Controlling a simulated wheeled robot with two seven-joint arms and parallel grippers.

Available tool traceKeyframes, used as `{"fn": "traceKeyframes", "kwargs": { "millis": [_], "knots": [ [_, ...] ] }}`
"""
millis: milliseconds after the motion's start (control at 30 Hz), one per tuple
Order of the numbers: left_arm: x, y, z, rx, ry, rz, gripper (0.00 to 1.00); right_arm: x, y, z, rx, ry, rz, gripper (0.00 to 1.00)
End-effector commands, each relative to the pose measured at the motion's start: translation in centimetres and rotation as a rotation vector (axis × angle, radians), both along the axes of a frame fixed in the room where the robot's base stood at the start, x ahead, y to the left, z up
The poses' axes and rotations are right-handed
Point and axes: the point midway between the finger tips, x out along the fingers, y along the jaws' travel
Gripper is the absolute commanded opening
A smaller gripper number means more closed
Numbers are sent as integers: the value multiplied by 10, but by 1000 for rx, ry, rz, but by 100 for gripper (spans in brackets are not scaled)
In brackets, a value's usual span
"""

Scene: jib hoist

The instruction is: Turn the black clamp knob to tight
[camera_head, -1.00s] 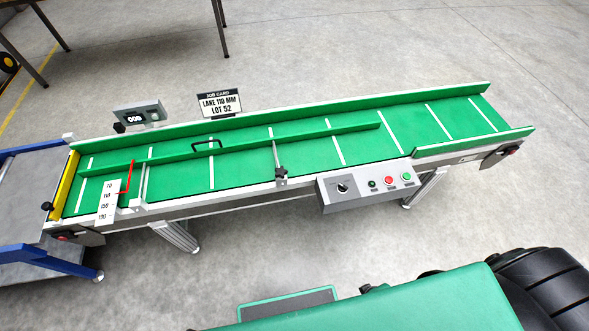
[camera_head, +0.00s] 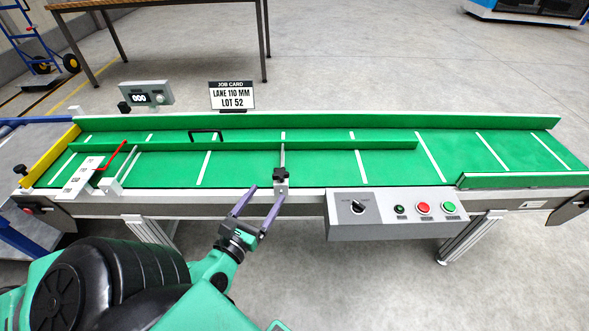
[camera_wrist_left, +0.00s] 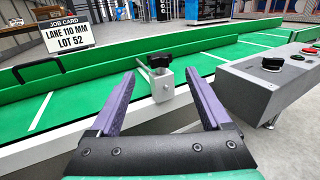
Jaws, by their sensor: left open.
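The black clamp knob (camera_head: 280,173) sits on top of a small metal clamp block (camera_head: 281,188) at the conveyor's near rail. In the left wrist view the knob (camera_wrist_left: 159,61) shows just beyond the fingertips, near the middle between them. My left gripper (camera_head: 266,196) is open and empty, its purple fingers pointing at the clamp from the near side. In the left wrist view the gripper (camera_wrist_left: 159,80) has a finger on either side of the clamp's line. The knob is apart from both fingers. Its tightness cannot be told. My right gripper is out of view.
The green conveyor (camera_head: 450,150) carries a long guide fence (camera_head: 340,145). A control box (camera_head: 395,228) with a black selector and buttons projects at the right. A job card (camera_head: 232,96) and counter display (camera_head: 146,97) stand behind. A scale plate (camera_head: 84,177) is at left.

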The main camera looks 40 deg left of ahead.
Motion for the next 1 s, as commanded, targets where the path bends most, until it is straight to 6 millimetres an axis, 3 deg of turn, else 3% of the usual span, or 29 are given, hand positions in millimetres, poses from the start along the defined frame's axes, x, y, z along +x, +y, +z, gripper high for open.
{"fn": "traceKeyframes", "kwargs": {
  "millis": [300,433,600,833,867,1000],
  "knots": [
    [79,18,1,-4,-6,3,81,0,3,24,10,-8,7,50],
    [104,23,0,-3,-3,3,81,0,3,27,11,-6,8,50],
    [119,26,-1,-4,1,2,81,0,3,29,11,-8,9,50],
    [120,26,-1,-5,2,2,81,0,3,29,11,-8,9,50],
    [120,26,-1,-5,2,1,74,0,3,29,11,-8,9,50],
    [120,26,-1,-5,2,2,20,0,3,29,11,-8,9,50]
  ]
}}
